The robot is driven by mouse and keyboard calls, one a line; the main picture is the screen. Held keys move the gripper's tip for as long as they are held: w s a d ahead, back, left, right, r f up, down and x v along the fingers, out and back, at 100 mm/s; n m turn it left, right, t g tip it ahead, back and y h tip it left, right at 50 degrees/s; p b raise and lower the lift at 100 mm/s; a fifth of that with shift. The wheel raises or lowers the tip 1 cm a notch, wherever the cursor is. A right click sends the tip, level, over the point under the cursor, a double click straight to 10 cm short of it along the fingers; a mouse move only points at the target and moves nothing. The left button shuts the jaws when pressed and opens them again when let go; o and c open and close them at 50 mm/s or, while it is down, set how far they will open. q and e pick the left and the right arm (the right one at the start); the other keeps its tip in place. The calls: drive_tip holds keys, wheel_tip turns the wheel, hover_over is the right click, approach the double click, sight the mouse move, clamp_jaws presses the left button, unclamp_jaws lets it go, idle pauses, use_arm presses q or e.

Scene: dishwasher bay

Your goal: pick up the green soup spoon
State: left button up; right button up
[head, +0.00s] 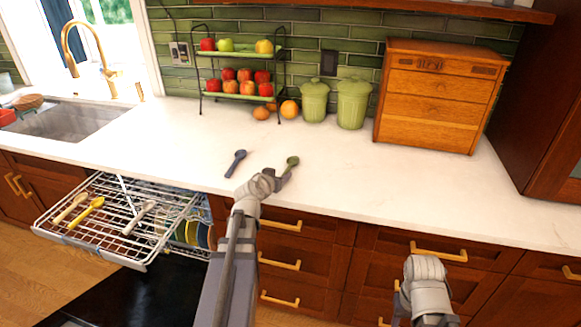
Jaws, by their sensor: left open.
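The green soup spoon (292,161) lies on the white counter near its front edge, in the middle of the head view. Its bowl end shows at the top, and its lower part is partly hidden by my left gripper. My left gripper (281,180) is open at the near end of the spoon. I cannot tell whether the spoon is between the fingers or touching them. Part of my right arm shows at the lower right, in front of the drawers, but its gripper is not visible.
A dark blue spoon (236,162) lies left of the green one. The dishwasher rack (62,236) is pulled out at left, holding several utensils. A fruit stand (240,98), green canisters (352,104) and a wooden box (436,95) stand behind. The right counter is clear.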

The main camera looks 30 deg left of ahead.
sight(287, 169)
use_arm(q)
drive_tip(key=shift+b+x, duration=1.45)
drive_tip(key=shift+x, duration=2.5)
drive_tip(key=shift+s, duration=0.1)
clamp_jaws()
